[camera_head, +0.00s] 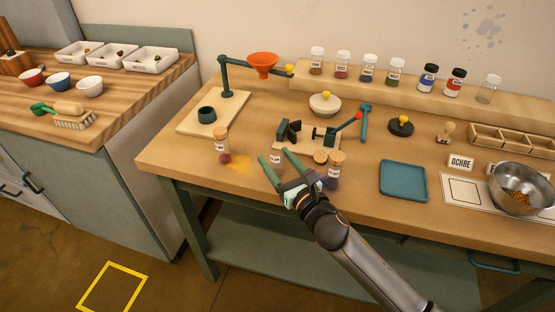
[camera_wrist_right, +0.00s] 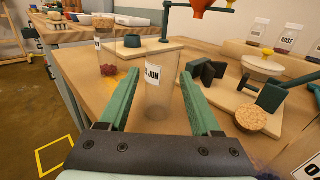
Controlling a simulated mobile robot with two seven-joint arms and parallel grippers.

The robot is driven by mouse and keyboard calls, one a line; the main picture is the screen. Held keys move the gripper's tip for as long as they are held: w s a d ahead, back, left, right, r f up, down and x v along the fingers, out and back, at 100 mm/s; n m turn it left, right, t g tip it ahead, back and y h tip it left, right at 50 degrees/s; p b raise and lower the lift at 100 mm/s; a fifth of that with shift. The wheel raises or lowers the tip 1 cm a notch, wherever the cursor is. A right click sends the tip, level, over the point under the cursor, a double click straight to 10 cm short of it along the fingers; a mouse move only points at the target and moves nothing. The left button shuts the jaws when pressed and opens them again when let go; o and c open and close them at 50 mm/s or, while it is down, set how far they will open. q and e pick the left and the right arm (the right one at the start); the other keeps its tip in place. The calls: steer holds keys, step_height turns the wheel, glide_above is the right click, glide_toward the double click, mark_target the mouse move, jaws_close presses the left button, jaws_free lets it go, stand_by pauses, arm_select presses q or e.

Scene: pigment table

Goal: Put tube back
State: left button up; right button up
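A clear glass tube (camera_head: 276,158) with a white label stands near the table's front. In the wrist view the tube (camera_wrist_right: 160,95) looks empty, and its label appears to read "JUN". My right gripper (camera_head: 275,157) is open with its green fingers on either side of this tube. The wrist view shows a gap between the tube and each finger of the gripper (camera_wrist_right: 159,90). A corked tube with red contents (camera_head: 222,147) stands to the left. My left gripper is not in view.
Behind the tube is a board with dark clamp blocks (camera_head: 294,130) and a red-knobbed lever. Yellow powder (camera_head: 238,163) lies on the table at left. A funnel stand (camera_head: 226,85), a blue tray (camera_head: 403,181) and a metal bowl (camera_head: 520,190) stand around. Labelled jars line the back shelf.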

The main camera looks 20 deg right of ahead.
steer(key=shift+o, duration=0.2)
steer(key=shift+r, duration=0.2)
steer(key=shift+s+d+f, duration=0.1)
steer(key=shift+s, duration=0.2)
steer(key=s+d, duration=0.2)
steer(key=s, duration=0.9)
steer(key=shift+b, duration=0.35)
